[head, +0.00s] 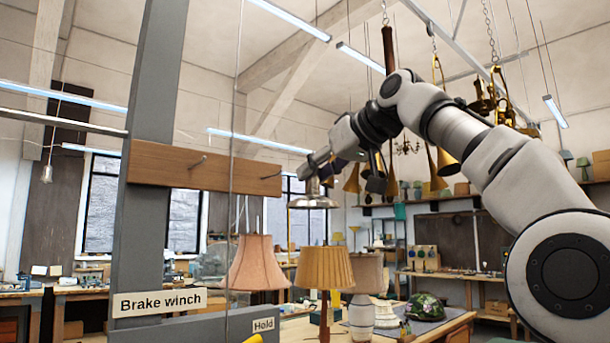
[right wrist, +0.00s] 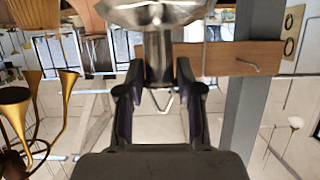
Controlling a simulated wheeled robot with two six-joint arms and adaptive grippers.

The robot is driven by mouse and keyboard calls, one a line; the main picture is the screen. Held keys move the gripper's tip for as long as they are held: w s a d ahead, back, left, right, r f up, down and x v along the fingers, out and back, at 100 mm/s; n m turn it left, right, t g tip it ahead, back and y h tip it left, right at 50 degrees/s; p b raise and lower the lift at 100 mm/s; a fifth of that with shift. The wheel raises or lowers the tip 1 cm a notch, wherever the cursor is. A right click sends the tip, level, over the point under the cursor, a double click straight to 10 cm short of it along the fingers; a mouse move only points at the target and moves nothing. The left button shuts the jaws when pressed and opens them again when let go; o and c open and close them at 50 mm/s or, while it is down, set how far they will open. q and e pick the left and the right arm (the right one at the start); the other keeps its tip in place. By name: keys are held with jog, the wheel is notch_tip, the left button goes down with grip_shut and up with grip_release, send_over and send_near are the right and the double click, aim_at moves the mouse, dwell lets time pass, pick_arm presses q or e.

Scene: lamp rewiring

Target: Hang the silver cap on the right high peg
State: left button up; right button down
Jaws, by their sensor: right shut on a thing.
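The silver cap (head: 312,201), a shiny wide-brimmed dome with a narrow neck, hangs in the air just right of the wooden peg board (head: 165,165). In the right wrist view the fingers (right wrist: 158,90) grip both sides of the neck, and the cap (right wrist: 155,14) fills the top middle. The right high peg (head: 270,177) sticks out near the board's right end, a short way left of the cap and apart from it. A left peg (head: 197,162) is bare. My left gripper is out of view.
A grey post (head: 150,100) carries the board, with a thin vertical cable (head: 232,110) in front of it. Lampshades (head: 258,262) (head: 324,267) stand below the cap. Brass horns (head: 447,160) hang behind my right arm.

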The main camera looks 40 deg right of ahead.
jog(key=shift+s+r, duration=0.1)
jog(key=shift+r, duration=0.15)
jog(key=shift+w+p, duration=0.35)
jog(key=shift+p, duration=0.1)
jog(key=x, duration=0.2)
jog(key=shift+w+p, duration=0.3)
jog(key=shift+p, duration=0.1)
jog(key=shift+w+a, duration=0.1)
jog(key=shift+w, duration=0.2)
jog(key=shift+w+r+p, duration=0.15)
jog(key=shift+w+p, duration=0.05)
jog(key=shift+p, duration=0.8)
jog(key=shift+w+a+p, duration=0.1)
jog(key=shift+w+p, duration=0.65)
jog(key=shift+w, duration=0.25)
jog(key=shift+w+a+f+p, duration=0.1)
jog(key=shift+w+f+p, duration=0.05)
jog(key=shift+w+p, duration=1.4)
jog(key=shift+w+a+f+p, duration=0.2)
jog(key=shift+w+p, duration=1.05)
jog(key=shift+p, duration=0.6)
